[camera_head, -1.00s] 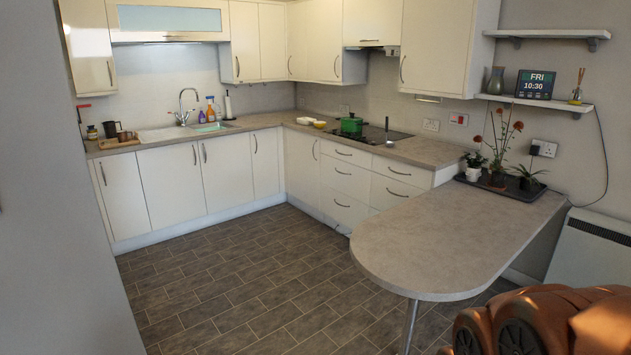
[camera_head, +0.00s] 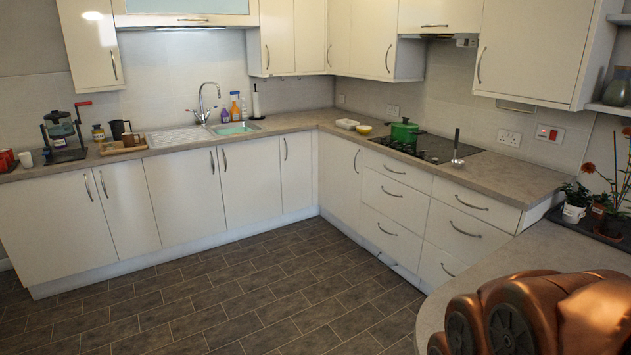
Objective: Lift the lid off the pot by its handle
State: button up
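A green pot (camera_head: 404,131) with its lid on stands on the black hob (camera_head: 432,146), on the counter to the right of the corner. A small handle shows on top of the lid, too small to make out well. Copper-coloured parts of my own arm show at the bottom right, over the rounded worktop. My gripper's fingers are not in view, and the pot is well away from the arm parts that show.
A yellow bowl (camera_head: 364,129) and a white dish (camera_head: 347,124) sit left of the pot. The rounded worktop (camera_head: 480,262) juts out at the right. The tiled floor (camera_head: 230,290) is clear.

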aim_at(405, 122)
jog(key=z, duration=0.05)
jog(key=i, duration=3.7)
jog(key=z, duration=0.4)
jog(key=i, duration=1.8)
jog(key=z, duration=0.25)
